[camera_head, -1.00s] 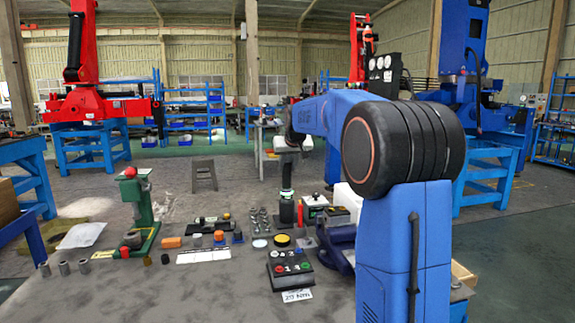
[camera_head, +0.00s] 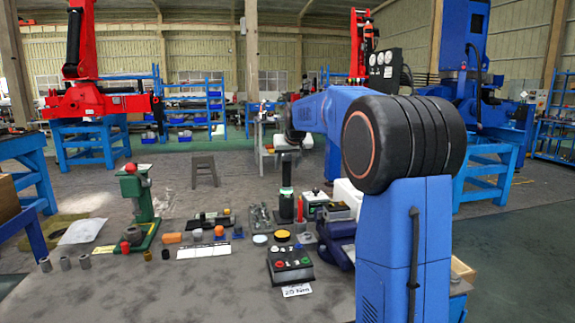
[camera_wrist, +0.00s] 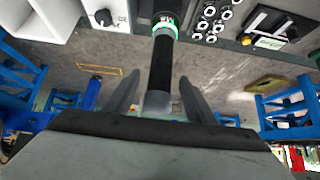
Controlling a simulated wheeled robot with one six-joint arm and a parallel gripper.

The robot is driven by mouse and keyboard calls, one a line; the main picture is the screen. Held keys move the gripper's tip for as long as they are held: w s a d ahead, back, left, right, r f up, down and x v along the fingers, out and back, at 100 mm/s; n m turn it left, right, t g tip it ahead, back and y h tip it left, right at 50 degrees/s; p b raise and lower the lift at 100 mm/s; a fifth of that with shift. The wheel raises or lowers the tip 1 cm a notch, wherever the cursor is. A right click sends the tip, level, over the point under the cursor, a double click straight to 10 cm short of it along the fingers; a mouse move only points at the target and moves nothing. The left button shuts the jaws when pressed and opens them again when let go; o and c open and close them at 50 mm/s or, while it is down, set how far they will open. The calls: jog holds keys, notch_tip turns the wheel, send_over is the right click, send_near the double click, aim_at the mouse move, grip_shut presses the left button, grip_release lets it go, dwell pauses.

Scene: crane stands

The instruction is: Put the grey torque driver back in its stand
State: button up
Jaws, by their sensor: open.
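The torque driver (camera_wrist: 161,65) has a dark grip and a grey end nearest the camera in the wrist view. In the head view the driver (camera_head: 286,174) is upright, its lower end in a short black cylindrical stand (camera_head: 286,207) with a glowing green ring at the top. That ring and a label on the stand (camera_wrist: 165,17) also show in the wrist view. My gripper (camera_wrist: 159,84) is open, with one finger on each side of the driver's grey end. Gaps seem to show beside it. The driver's tip is hidden inside the stand.
Left of the stand are several small metal parts (camera_head: 260,215). A green press (camera_head: 145,200) stands farther left.

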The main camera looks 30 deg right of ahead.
jog(key=shift+v, duration=2.4)
jog(key=v, duration=1.7)
jog(key=shift+s, duration=0.3)
